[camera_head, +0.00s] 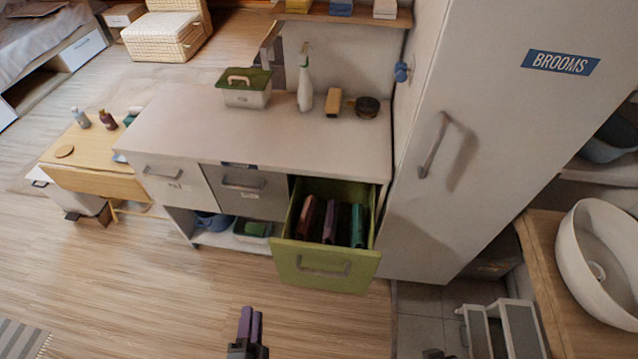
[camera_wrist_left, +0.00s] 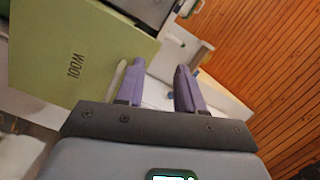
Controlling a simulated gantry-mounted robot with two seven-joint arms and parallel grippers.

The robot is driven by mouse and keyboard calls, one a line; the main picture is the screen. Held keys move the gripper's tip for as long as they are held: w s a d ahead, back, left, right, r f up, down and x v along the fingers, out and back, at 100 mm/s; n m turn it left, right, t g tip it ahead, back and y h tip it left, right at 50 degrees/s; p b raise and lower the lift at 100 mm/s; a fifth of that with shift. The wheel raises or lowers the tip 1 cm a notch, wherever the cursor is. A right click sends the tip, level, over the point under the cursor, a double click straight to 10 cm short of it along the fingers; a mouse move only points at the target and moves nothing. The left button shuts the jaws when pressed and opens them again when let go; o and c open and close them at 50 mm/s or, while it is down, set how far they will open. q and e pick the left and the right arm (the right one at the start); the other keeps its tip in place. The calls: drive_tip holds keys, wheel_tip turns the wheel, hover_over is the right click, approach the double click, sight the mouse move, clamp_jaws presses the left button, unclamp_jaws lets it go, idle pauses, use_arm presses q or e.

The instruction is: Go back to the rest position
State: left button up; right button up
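My left gripper (camera_head: 251,325) has purple fingers and is low in the head view, in front of and below the green drawer, touching nothing. In the left wrist view its fingers (camera_wrist_left: 160,88) stand apart with nothing between them. A small dark part at the bottom edge of the head view, right of centre, looks like the tip of my right gripper (camera_head: 435,354); its fingers cannot be made out. The green drawer (camera_head: 323,268) is pulled open and holds several folded items in red, purple and teal.
The white counter (camera_head: 190,120) carries a lidded box (camera_head: 245,95), a spray bottle (camera_head: 305,85) and a dark round tin (camera_head: 367,107). The tall BROOMS cabinet (camera_head: 450,130) is shut. A small step stool (camera_head: 500,330) and basin (camera_head: 605,260) stand right.

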use_arm(q)
drive_tip(key=a+r+n+g+h, duration=0.1)
drive_tip(key=a+r+n+g, duration=0.4)
drive_tip(key=n+g, duration=0.15)
drive_tip(key=s+n+g, duration=0.4)
drive_tip(key=s+g, duration=0.3)
drive_tip(key=s, duration=0.3)
wheel_tip(320, 180, up, 34)
drive_tip(key=n+p, duration=0.1)
drive_tip(key=p, duration=3.3)
wheel_tip(320, 180, down, 66)
drive_tip(key=b, duration=6.5)
drive_tip(key=shift+s+a, duration=0.15)
drive_tip(key=shift+a, duration=0.15)
drive_tip(key=shift+r+g, duration=0.1)
drive_tip(key=shift+g, duration=0.15)
